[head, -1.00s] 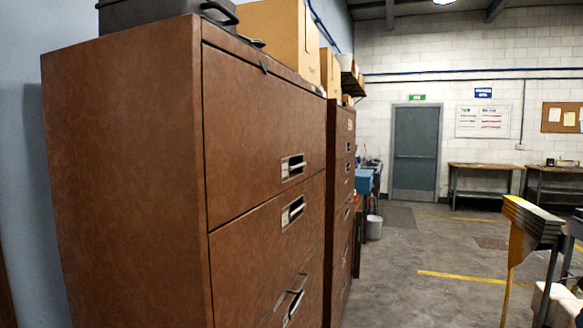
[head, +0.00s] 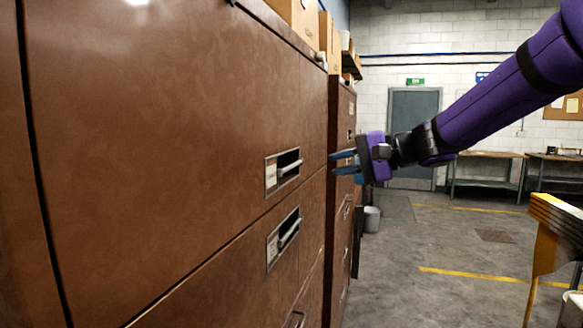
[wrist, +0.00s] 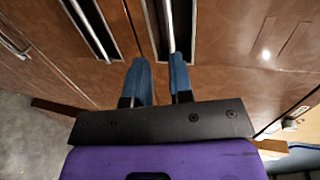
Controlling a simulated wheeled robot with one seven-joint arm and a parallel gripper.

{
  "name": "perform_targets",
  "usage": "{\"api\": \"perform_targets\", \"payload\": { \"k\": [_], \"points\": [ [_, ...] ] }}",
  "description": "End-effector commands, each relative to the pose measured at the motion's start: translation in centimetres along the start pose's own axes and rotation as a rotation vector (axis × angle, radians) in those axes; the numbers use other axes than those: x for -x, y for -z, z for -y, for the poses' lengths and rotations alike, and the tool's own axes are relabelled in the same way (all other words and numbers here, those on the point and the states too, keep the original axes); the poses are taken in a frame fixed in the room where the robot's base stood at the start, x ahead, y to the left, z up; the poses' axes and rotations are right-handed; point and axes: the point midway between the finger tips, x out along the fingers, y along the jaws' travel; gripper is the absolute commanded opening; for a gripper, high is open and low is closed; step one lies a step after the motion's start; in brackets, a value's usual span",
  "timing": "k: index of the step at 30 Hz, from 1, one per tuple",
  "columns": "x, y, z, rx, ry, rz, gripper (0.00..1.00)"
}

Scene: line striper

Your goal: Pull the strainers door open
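A brown cabinet front (head: 150,110) fills the left of the head view. An upper door handle (head: 288,168) and a lower handle (head: 288,235) sit in recessed metal plates; their labels are too small to read, so I cannot tell which marks the strainers door. My gripper (head: 332,163) is at the right of the upper handle in the picture, its blue fingers pointing left. In the wrist view my gripper (wrist: 160,66) has its two fingers apart with an empty gap. A bar handle (wrist: 170,25) lies just beyond the fingertips, roughly in line with the gap; another handle (wrist: 82,22) is left of it.
Cardboard boxes (head: 298,18) stand on the cabinet top. A second brown cabinet (head: 338,240) stands farther along. A yellow-topped stand (head: 556,220) is at the right. The grey floor (head: 400,290) between is mostly clear.

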Motion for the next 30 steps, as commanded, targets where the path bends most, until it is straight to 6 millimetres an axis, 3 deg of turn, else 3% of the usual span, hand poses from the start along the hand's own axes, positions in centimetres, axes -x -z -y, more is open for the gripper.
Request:
{"api": "perform_targets", "payload": {
  "k": [3, 8, 21, 30],
  "points": [
    [-0.5, 1.2, 0.5, -0.019, 0.049, -0.008, 0.21],
    [-1.6, 1.5, 0.7, -0.024, 0.063, -0.009, 0.21],
    [-8.8, 1.5, 1.0, -0.024, 0.06, -0.008, 0.21],
    [-11.1, 1.5, 1.2, -0.024, 0.059, -0.011, 0.21]
  ]
}}
